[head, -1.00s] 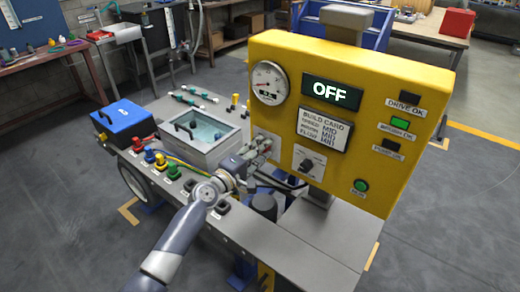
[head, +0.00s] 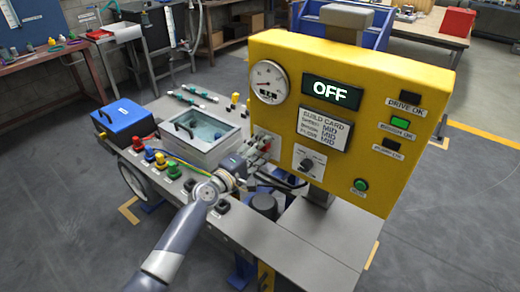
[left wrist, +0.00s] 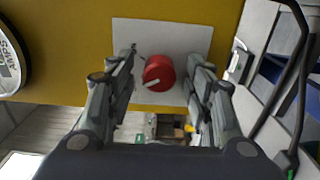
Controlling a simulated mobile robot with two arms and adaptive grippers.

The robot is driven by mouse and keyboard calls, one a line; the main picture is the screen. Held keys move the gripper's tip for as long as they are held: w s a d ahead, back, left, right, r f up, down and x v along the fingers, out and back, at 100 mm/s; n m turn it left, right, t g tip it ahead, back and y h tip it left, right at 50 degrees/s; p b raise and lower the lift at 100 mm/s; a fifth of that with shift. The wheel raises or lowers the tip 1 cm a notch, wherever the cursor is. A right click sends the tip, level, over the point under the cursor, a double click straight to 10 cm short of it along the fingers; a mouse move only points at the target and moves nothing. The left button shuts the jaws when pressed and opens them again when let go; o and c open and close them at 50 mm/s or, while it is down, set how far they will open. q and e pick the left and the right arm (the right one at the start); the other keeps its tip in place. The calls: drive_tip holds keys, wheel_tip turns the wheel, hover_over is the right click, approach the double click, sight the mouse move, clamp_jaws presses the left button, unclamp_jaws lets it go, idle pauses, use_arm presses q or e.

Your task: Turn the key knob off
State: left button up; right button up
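The key knob (left wrist: 158,72) is a round red knob with a pale pointer mark, on a white plate (left wrist: 195,38) on the yellow panel. My left gripper (left wrist: 160,78) is open, with one finger on each side of the knob in the left wrist view. Gaps show between the fingers and the knob. In the head view my left gripper (head: 260,147) is at the lower left of the yellow panel (head: 400,70) and largely hides the knob there. The display (head: 332,92) reads OFF. My right gripper is not in view.
A black selector knob (head: 306,165) and a lit green button (head: 361,186) are on the panel. A gauge (head: 269,82) is above my gripper. A basin (head: 205,130), a blue box (head: 122,118) and colored knobs stand on the bench to the left.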

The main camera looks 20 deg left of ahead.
use_arm(q)
drive_tip(key=shift+s, duration=0.1)
drive_tip(key=v, duration=1.1)
drive_tip(key=shift+s+a, duration=0.15)
drive_tip(key=shift+s, duration=0.25)
